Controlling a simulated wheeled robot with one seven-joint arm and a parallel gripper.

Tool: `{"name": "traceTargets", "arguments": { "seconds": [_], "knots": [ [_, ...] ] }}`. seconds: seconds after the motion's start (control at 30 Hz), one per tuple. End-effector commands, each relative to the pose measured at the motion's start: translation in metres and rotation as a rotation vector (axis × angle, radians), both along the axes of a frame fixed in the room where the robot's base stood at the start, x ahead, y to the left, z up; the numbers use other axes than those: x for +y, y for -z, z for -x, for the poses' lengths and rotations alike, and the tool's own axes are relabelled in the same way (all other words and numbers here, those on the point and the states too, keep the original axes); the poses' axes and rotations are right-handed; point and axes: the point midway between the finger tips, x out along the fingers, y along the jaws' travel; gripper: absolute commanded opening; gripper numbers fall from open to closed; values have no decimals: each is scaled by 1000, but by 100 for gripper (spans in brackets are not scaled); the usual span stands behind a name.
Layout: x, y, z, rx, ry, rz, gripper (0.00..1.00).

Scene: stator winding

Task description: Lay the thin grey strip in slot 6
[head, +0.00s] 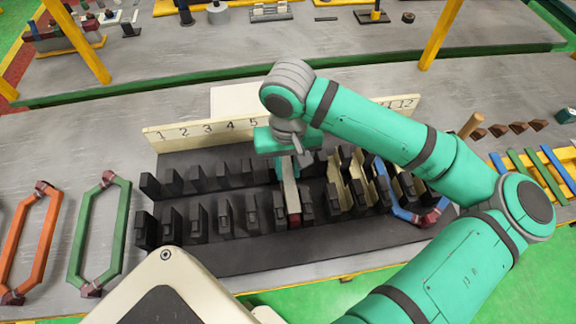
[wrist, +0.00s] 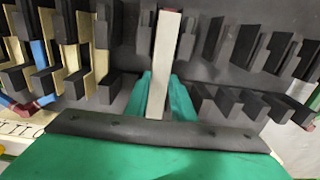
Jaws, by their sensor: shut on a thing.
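The thin grey strip (head: 291,195) is pale with a reddish end and points toward the front of the dark toothed stator block (head: 300,255). In the wrist view the strip (wrist: 166,60) runs straight out from between the green fingers. My gripper (head: 288,165) is shut on it, seen also in the wrist view (wrist: 165,100). The strip lines up with the gap that counts as the sixth from the left. I cannot tell whether it rests on the slot floor or is just above. My arm hides the label for slot 6.
A number board (head: 205,130) stands behind the block. Cream liners (head: 358,185) and a blue coil (head: 398,208) occupy slots at the right. Orange (head: 30,245) and green (head: 100,235) coils lie left. Coloured strips (head: 530,172) and brown wedges (head: 518,127) lie right. Upright teeth flank the gripper closely.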

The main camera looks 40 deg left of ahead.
Motion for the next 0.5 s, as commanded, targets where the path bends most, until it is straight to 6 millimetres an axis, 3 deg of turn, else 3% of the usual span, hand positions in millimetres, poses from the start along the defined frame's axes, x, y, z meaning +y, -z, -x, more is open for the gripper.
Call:
{"name": "traceTargets", "arguments": {
  "seconds": [0.5],
  "knots": [
    [-1,13,1,-2,0,1,0]
  ]
}}
